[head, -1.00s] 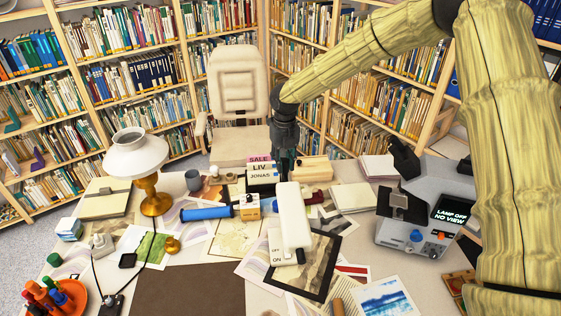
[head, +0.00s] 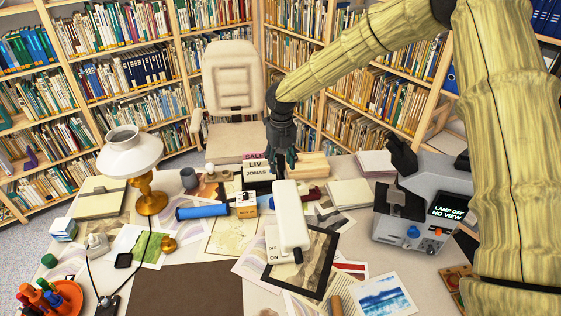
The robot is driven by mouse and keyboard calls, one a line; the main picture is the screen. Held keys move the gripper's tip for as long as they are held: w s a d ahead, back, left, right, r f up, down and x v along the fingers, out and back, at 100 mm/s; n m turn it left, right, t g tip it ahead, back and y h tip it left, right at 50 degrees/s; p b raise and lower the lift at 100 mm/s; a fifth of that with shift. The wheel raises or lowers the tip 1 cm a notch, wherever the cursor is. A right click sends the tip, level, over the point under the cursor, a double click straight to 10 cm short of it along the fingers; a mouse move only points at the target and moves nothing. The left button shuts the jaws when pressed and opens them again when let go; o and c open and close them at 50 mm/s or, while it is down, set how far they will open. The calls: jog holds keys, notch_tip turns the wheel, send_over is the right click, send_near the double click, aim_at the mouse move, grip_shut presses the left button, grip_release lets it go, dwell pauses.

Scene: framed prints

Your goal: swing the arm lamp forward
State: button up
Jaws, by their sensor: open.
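A white lamp-like unit (head: 291,222) with a long rounded head stands in the middle of the desk; it appears to be the arm lamp. Its base (head: 279,248) carries OFF and ON labels and sits by a black-framed print. My gripper (head: 284,166) is dark, points down and is open, just behind the far end of the white head. I cannot tell whether they touch. Any joint or arm under the head is hidden. A second lamp (head: 135,155), with a white shade and brass stem, stands at the left.
A microscope-like device (head: 412,220) reading "LAMP OFF NO VIEW" stands at the right. A blue roll (head: 203,212), small boxes, books and prints crowd the desk. A cream chair (head: 232,85) and bookshelves stand behind. The brown mat (head: 188,289) in front is clear.

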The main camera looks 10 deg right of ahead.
jog(key=shift+s, duration=0.25)
notch_tip(320, 180, up, 12)
jog(key=shift+w+r, duration=0.1)
jog(key=shift+w, duration=0.15)
dwell(0.4)
jog(key=shift+d, duration=0.1)
